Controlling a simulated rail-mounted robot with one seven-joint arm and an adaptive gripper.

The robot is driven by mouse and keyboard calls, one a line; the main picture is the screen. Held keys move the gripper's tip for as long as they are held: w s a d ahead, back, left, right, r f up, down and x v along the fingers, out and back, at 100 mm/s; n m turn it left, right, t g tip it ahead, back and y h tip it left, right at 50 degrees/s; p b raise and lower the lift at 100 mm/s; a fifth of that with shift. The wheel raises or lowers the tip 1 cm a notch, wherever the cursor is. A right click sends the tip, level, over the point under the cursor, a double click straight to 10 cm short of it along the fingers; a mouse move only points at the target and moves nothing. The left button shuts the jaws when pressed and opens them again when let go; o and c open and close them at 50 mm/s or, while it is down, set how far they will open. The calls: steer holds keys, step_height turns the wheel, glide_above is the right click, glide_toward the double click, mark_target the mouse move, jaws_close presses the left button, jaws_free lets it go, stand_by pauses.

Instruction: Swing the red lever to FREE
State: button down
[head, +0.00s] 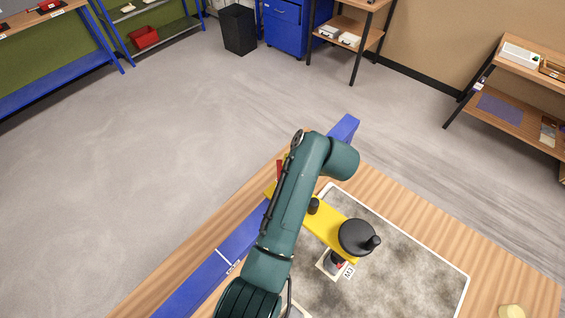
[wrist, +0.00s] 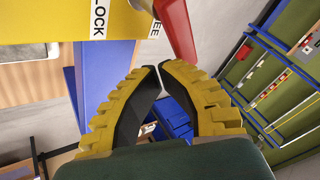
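The red lever (wrist: 177,28) hangs in from the top of the wrist view, beside the yellow housing (wrist: 55,22). The housing carries a LOCK label (wrist: 99,18) and a partly hidden label ending in EE (wrist: 155,27), which is nearer the lever. The lever's pivot is out of that view. My gripper (wrist: 157,68) has its fingertips almost together with nothing between them. The lever's end is close to the right fingertip; I cannot tell whether they touch. In the head view a bit of the red lever (head: 280,170) shows behind my arm, which hides the gripper.
The yellow bar (head: 320,227) carries a black knob (head: 313,206) and a round black part (head: 356,237) over a grey slab (head: 415,275) on the wooden table (head: 500,270). A blue beam (head: 205,283) runs along the table's left edge. The floor beyond is clear.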

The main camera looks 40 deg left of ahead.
steer(key=shift+a, duration=0.15)
stand_by(0.5)
steer(key=shift+r+p, duration=0.3)
steer(key=w+p+v, duration=0.2)
steer(key=p+v, duration=0.3)
steer(key=v, duration=0.4)
steer(key=shift+d+p, duration=0.35)
steer(key=shift+p, duration=0.05)
